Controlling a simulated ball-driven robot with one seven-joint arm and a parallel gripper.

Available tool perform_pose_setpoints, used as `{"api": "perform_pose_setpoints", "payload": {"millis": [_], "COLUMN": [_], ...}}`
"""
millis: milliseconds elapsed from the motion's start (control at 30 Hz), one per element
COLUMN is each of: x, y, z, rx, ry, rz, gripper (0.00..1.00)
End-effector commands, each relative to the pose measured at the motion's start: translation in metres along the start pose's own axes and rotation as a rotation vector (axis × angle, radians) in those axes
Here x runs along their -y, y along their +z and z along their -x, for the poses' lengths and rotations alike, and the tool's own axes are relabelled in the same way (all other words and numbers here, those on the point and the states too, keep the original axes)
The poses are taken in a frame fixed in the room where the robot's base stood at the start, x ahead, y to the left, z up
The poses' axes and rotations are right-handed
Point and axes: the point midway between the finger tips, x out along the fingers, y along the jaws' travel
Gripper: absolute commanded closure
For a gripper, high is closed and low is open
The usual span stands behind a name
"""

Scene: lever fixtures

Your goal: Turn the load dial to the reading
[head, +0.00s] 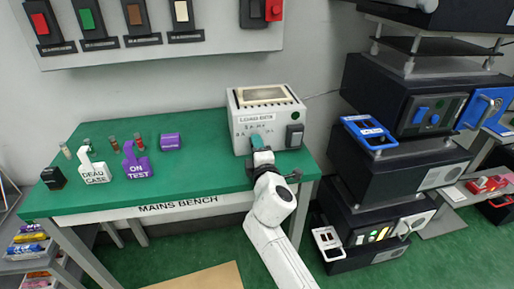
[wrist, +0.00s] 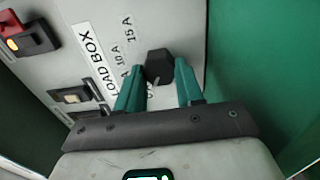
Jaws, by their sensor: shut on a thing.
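The load dial is a dark, many-sided knob (wrist: 159,65) on the pale front of the load box (head: 240,102). In the wrist view a small white mark shows on its lower edge, beside a row of printed labels; 15 A and 10 A are readable, the lower ones are partly hidden. My gripper (wrist: 160,86) has its two green fingers on either side of the knob and is shut on it. In the head view my gripper (head: 258,144) is at the box's front and hides the dial, so its reading there cannot be told.
The load box stands at the right end of the green bench (head: 200,170), with a black switch (head: 294,136) on its front. Purple ON TEST (head: 137,165) and white DEAD CASE (head: 96,173) holders stand at the left. Stacked black units (head: 400,130) are close on the right.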

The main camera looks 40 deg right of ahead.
Motion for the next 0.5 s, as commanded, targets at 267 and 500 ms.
{"api": "perform_pose_setpoints", "payload": {"millis": [267, 500], "x": [0.0008, 0.0004], "y": [-0.0013, -0.0006], "z": [0.0003, 0.0001], "rx": [-0.003, -0.001], "ry": [-0.001, 0.000], "rz": [0.002, 0.001], "gripper": [0.45, 0.38]}}
